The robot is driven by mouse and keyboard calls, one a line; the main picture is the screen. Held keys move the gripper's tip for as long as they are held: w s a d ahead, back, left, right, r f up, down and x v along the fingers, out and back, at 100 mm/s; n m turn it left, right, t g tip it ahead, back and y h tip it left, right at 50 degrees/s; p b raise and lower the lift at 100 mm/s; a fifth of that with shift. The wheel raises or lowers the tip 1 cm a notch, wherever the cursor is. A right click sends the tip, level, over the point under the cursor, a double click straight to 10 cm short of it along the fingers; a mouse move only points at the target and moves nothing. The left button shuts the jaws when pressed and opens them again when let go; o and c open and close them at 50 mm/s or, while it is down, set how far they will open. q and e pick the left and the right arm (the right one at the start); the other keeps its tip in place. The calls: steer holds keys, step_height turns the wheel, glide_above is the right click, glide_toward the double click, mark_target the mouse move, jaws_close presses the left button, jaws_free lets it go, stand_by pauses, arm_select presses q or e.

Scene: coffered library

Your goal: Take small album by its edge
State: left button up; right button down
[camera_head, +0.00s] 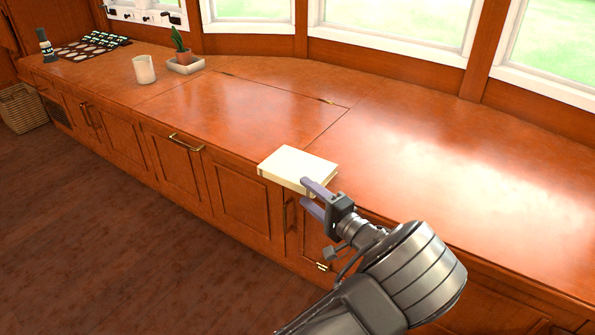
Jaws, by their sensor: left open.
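The small album (296,164), cream-coloured and closed, lies flat at the front edge of the wooden counter. Its front side appears to stick out a little past that edge. My left gripper (303,191) is at the album's front right corner, with its two purple-grey fingers apart, one above the other. The upper finger overlaps the album's corner in the picture and the lower finger shows below it. I cannot tell whether either finger touches the album. My right gripper is not in view.
The long wooden counter (430,170) is clear right of the album. A white cup (144,70), a potted plant (183,52) on a tray and a dark rack (92,47) stand far left. Cabinet doors with brass handles (186,143) are below. Windows line the back.

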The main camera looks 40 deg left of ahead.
mark_target(298, 190)
arm_select(q)
steer(key=b+x, duration=0.1)
steer(key=x, duration=0.3)
steer(key=shift+f+b, duration=0.15)
steer(key=shift+b, duration=0.25)
steer(key=shift+w+a, duration=0.1)
steer(key=shift+a, duration=0.2)
steer(key=shift+c, duration=0.5)
jaws_close()
stand_by(0.6)
